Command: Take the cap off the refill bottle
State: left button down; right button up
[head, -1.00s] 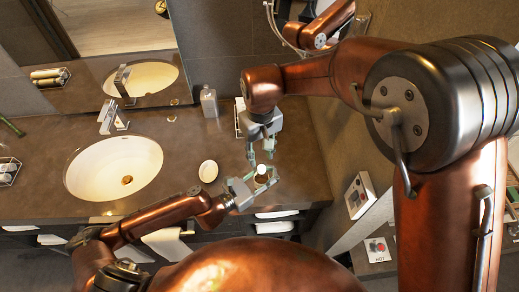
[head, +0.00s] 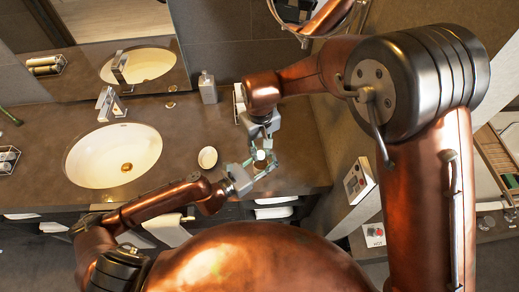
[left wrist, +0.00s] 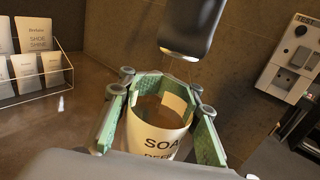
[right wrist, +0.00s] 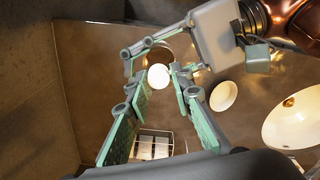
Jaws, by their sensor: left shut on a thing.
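The refill bottle shows in the left wrist view as an amber cylinder with a pale "SOAP" label (left wrist: 165,140). My left gripper (left wrist: 165,100) is shut around its body. The bottle's white round cap (right wrist: 158,75) shows from above in the right wrist view, and as a small white spot in the head view (head: 260,155). My right gripper (right wrist: 165,115) is open and empty above the bottle, with the cap in line between its fingers but apart from them.
A white dish (head: 208,157) lies left of the grippers, with the sink (head: 113,154) farther left. A grey bottle (head: 208,88) stands at the back wall. A wire rack with cards (left wrist: 35,70) stands behind the grippers. A wall panel (head: 358,184) is at the right.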

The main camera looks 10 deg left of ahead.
jog(key=shift+s+a, duration=0.1)
jog(key=shift+a, duration=0.05)
grip_shut()
jog(key=n, duration=0.6)
jog(key=shift+s, duration=0.1)
jog(key=n, duration=1.4)
jog(key=shift+d+n, duration=0.25)
jog(key=shift+n, duration=0.05)
